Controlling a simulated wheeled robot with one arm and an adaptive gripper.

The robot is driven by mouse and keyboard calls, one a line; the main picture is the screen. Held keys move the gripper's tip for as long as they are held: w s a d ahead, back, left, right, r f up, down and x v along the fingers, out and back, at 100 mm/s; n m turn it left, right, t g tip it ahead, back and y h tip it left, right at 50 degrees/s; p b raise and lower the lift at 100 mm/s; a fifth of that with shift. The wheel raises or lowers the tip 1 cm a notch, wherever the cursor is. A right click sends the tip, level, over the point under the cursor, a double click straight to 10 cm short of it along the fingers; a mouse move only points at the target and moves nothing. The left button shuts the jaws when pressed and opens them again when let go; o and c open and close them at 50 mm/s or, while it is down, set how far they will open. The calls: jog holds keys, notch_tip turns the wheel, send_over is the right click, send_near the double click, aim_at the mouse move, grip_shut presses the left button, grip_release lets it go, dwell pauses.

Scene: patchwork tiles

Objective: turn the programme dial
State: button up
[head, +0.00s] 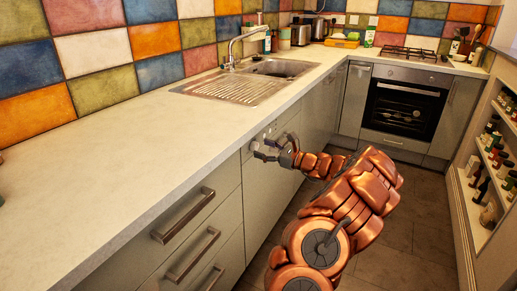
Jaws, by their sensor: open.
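My gripper (263,149) is at the end of my copper-coloured arm, open, with its fingertips close to the upper front panel (290,127) of a grey unit under the counter. Small details show on this panel just above the fingers, but I cannot clearly make out the programme dial there; the gripper covers part of the panel. I cannot tell whether the fingertips touch it or are around a dial.
The pale counter (120,175) runs above the gripper, with its edge close by. Drawers with bar handles (184,216) lie to the left. A sink (270,68) is set in the counter. An oven (403,108) stands at the back; shelves with bottles (490,170) line the right.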

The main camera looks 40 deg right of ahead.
jog(key=shift+x, duration=1.15)
jog(key=c, duration=1.1)
jog(key=shift+c, duration=0.2)
jog(key=shift+r+p, duration=0.1)
jog(key=shift+p, duration=0.4)
